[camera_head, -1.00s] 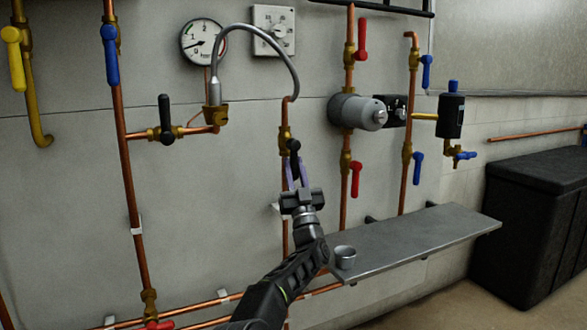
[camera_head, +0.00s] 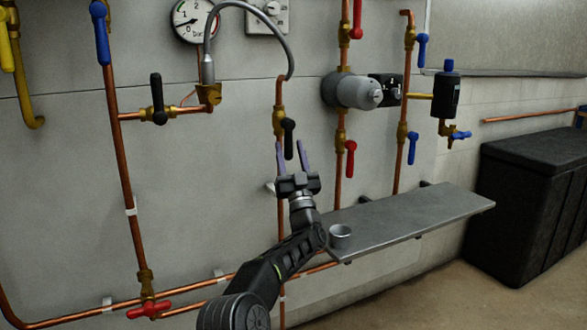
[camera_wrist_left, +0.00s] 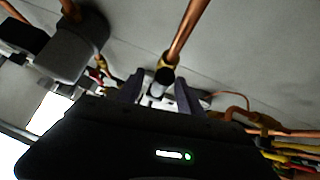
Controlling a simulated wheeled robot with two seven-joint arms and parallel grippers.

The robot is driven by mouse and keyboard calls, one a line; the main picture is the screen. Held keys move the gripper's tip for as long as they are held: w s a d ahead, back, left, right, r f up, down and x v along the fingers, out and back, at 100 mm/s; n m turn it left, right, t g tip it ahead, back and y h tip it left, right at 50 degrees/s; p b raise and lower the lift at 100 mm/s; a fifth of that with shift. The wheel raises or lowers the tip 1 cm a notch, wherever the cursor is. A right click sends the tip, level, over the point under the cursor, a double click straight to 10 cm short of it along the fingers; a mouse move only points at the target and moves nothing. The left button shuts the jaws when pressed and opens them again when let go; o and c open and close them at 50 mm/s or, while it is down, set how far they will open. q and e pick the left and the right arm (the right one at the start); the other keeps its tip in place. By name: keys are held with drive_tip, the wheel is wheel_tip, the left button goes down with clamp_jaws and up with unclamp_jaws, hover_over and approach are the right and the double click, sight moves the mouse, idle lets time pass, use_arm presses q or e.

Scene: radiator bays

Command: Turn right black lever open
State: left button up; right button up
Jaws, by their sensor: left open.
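The right black lever (camera_head: 289,138) hangs downward from a brass valve (camera_head: 278,122) on the copper pipe below the grey hose. My left gripper (camera_head: 290,148) comes from below with its two purple-grey fingers apart. In the head view the lever's lower end shows between the fingertips; I cannot tell whether they touch it. In the left wrist view the lever (camera_wrist_left: 164,78) shows end-on between the open fingers (camera_wrist_left: 158,90), with brass and the copper pipe behind it. Another black lever (camera_head: 157,98) stands upright on a side pipe at left. My right gripper is not in view.
A grey shelf (camera_head: 420,218) with a small metal cup (camera_head: 340,236) juts out right of my arm. A red lever (camera_head: 351,158) and a blue lever (camera_head: 412,148) hang to the right. A black chest (camera_head: 530,200) stands at far right.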

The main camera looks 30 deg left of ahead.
sight(291, 152)
use_arm(q)
drive_tip(key=v, duration=0.3)
drive_tip(key=shift+s+d+f, duration=0.1)
drive_tip(key=shift+d+f, duration=0.05)
drive_tip(key=shift+b+v, duration=0.9)
drive_tip(key=shift+v, duration=0.3)
drive_tip(key=shift+s+d+f, duration=0.1)
drive_tip(key=shift+s+f, duration=0.05)
drive_tip(key=shift+f, duration=0.15)
